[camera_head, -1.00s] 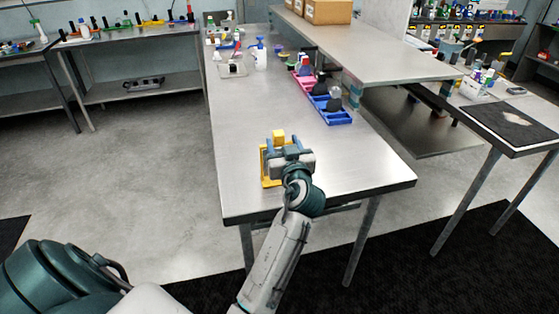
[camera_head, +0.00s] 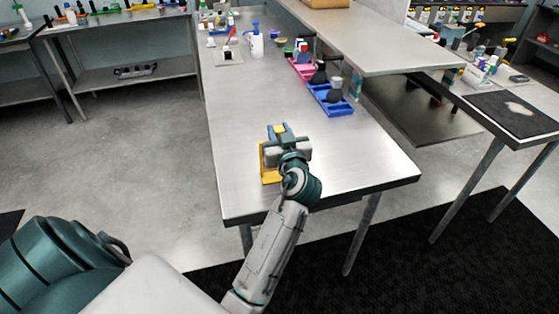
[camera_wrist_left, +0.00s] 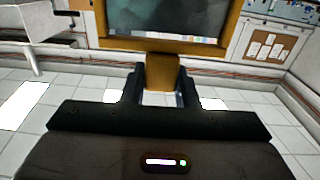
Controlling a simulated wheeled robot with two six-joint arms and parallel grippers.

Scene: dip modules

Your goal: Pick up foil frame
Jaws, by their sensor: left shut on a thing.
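The foil frame is an orange-yellow frame (camera_head: 268,169) near the front left of the steel table, partly hidden behind my left gripper (camera_head: 280,134). In the left wrist view, the foil frame (camera_wrist_left: 163,48) shows its orange border around a dark, glassy panel. Its orange tab sits between the two dark fingers of my left gripper (camera_wrist_left: 161,84), which is shut on it. I cannot tell whether the frame touches the tabletop. My right gripper is not in view.
The steel table (camera_head: 235,120) is mostly bare around the gripper. A spray bottle (camera_head: 257,45) stands at the back.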

